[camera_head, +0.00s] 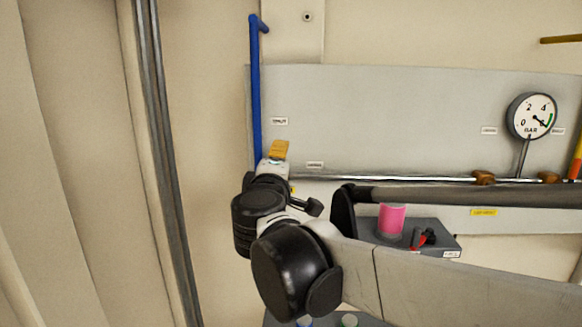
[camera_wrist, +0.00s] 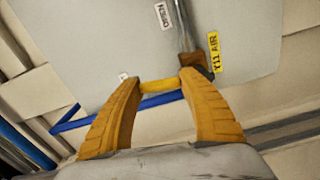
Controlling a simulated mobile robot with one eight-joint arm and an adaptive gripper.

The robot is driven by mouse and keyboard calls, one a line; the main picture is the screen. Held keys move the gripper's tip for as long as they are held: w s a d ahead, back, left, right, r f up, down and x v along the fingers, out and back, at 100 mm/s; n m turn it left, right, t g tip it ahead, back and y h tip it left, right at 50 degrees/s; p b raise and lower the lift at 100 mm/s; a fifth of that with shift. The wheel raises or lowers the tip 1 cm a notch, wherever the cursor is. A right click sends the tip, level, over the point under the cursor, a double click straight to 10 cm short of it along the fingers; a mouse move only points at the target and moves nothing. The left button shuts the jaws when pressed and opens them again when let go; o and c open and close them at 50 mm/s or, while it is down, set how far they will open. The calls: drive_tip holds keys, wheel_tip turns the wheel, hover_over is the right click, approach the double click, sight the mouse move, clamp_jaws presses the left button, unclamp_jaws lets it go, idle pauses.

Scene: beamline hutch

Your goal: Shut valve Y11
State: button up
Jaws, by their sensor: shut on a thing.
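Valve Y11 shows in the wrist view as a brass-brown body (camera_wrist: 192,60) on a metal pipe, beside a yellow "Y11 AIR" label (camera_wrist: 214,52). Its yellow lever (camera_wrist: 159,85) lies between the orange fingertips of my gripper (camera_wrist: 160,87), which is shut on it. The lever looks crosswise to the pipe. An "OPEN" label (camera_wrist: 163,15) sits beside the pipe; a small white label (camera_wrist: 124,77) near the left finger is unreadable. In the head view my gripper (camera_head: 278,151) is at the panel's left end, and my wrist hides the valve.
A grey panel (camera_head: 400,110) carries a thin horizontal pipe, two brass-brown valves (camera_head: 484,177) (camera_head: 548,178) and a pressure gauge (camera_head: 531,115). A blue pipe (camera_head: 256,90) rises close to my gripper. A pink cylinder (camera_head: 391,221) and a grey box stand behind my arm.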

drive_tip(key=shift+a+n, duration=0.45)
drive_tip(key=shift+n, duration=0.35)
drive_tip(key=o, duration=1.4)
drive_tip(key=s, duration=1.2)
drive_tip(key=shift+a, duration=0.2)
